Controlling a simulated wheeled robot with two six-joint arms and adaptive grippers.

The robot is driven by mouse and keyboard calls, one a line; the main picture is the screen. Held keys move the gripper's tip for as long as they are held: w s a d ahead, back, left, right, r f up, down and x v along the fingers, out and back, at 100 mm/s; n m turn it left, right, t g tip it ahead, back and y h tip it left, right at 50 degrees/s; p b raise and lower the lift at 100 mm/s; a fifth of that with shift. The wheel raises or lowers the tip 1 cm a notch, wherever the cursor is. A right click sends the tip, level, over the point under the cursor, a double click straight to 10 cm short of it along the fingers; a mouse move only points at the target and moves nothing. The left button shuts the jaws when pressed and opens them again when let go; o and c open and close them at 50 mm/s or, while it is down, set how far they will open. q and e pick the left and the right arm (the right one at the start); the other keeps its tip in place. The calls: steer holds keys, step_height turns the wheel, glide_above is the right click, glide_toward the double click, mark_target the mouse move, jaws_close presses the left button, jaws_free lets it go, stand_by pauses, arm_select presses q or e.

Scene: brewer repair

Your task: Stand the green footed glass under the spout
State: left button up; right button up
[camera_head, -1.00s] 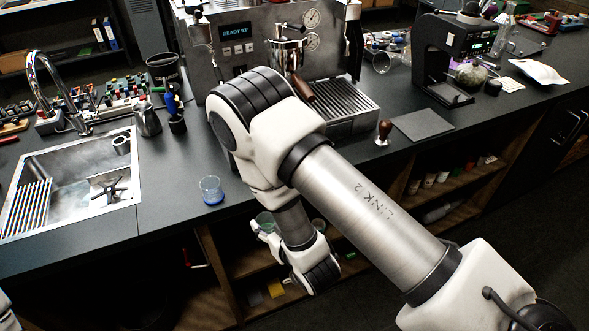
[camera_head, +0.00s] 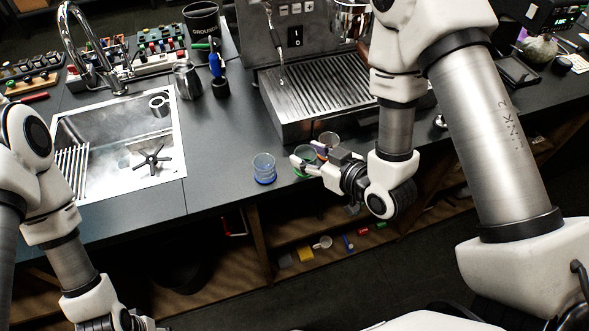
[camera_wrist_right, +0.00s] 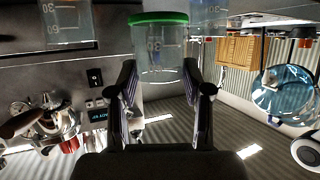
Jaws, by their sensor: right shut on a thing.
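The green footed glass (camera_head: 304,154) is at the counter's front edge, right of a glass with a blue foot (camera_head: 264,168). My right gripper (camera_head: 311,161) is shut on it from the right. In the right wrist view, which is upside down, the clear glass (camera_wrist_right: 160,50) with its green foot at the top is between my two fingers (camera_wrist_right: 163,88). I cannot tell whether its foot touches the counter. The coffee machine's drip tray (camera_head: 318,92) lies behind it. My right arm hides much of the brewing head, and I cannot make out the spout. My left gripper (camera_head: 145,322) is at the bottom left, mostly cut off.
Another clear glass (camera_head: 329,140) stands just behind the held glass, close to my fingers. A steam wand (camera_head: 276,45) hangs over the tray's left part. A sink (camera_head: 120,150) and a metal pitcher (camera_head: 187,80) are at left.

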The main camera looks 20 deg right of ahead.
mark_target(299, 156)
steer(key=shift+b+x, duration=0.75)
steer(key=shift+x, duration=0.4)
steer(key=w+f+p, duration=0.1)
steer(key=w+a+f+p, duration=0.1)
steer(key=f+p, duration=0.1)
steer(key=shift+w, duration=0.15)
steer(key=shift+s, duration=0.2)
steer(key=o, duration=1.2)
arm_select(q)
steer(key=shift+f, duration=0.2)
arm_select(e)
steer(key=shift+w, duration=0.1)
